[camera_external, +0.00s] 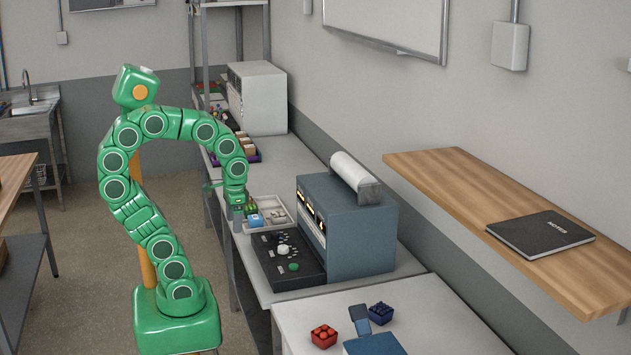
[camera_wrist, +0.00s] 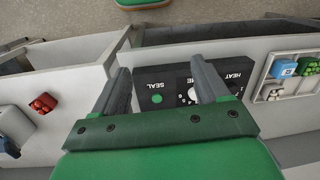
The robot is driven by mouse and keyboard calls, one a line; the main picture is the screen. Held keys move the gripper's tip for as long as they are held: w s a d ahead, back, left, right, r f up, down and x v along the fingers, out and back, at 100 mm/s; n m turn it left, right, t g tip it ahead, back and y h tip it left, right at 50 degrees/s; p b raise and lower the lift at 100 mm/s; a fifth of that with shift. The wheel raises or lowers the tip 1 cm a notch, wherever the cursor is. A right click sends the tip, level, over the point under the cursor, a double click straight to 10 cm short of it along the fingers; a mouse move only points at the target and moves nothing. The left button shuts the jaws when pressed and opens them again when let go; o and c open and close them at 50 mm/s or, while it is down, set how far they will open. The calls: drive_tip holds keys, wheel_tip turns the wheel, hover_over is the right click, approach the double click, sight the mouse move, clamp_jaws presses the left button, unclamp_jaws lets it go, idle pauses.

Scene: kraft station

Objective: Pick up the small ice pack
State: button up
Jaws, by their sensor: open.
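A small blue pack with a white mark (camera_external: 256,220), which looks like the small ice pack, lies in a pale divided tray (camera_external: 288,222) on the bench. In the wrist view the blue pack (camera_wrist: 283,69) is at the right, inside the tray (camera_wrist: 268,92), beside a green item (camera_wrist: 308,66). My gripper (camera_external: 237,217) points down near the tray's left edge in the external view. In the wrist view its two fingers (camera_wrist: 158,76) are wide apart with nothing between them, and the blue pack is off to their right.
A black control panel (camera_external: 285,270) and a blue-grey machine (camera_external: 355,235) stand beside the tray. A purple tray (camera_external: 247,157) stands farther back.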

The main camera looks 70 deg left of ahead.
drive_tip(key=w+a+r+t+y, duration=0.35)
drive_tip(key=w+a, duration=0.25)
drive_tip(key=a, duration=0.9)
drive_tip(key=w+a+r+n+t+y, duration=0.15)
drive_tip(key=w+a+r+t, duration=0.35)
drive_tip(key=a, duration=1)
drive_tip(key=w+a+r+m+t+y, duration=0.1)
drive_tip(key=w+a+r+t+y, duration=0.35)
drive_tip(key=a, duration=1.05)
drive_tip(key=s+d+f+m+t+h, duration=0.1)
drive_tip(key=s+f+h, duration=0.35)
drive_tip(key=f, duration=0.25)
drive_tip(key=s+d+f+h, duration=0.2)
drive_tip(key=s+f+h, duration=0.2)
drive_tip(key=f+h, duration=0.2)
approach(260, 215)
drive_tip(key=shift+w+a+f, duration=0.3)
drive_tip(key=shift+w+f, duration=0.2)
drive_tip(key=shift+f, duration=0.05)
drive_tip(key=shift+w+a+f, duration=0.3)
drive_tip(key=shift+w+f, duration=0.2)
drive_tip(key=shift+f, duration=0.05)
drive_tip(key=shift+a+x, duration=0.15)
drive_tip(key=shift+x, duration=1.8)
drive_tip(key=shift+a+x, duration=0.15)
drive_tip(key=shift+x, duration=1.8)
drive_tip(key=shift+r, duration=0.1)
drive_tip(key=shift+c, duration=0.4)
drive_tip(key=c, duration=0.7)
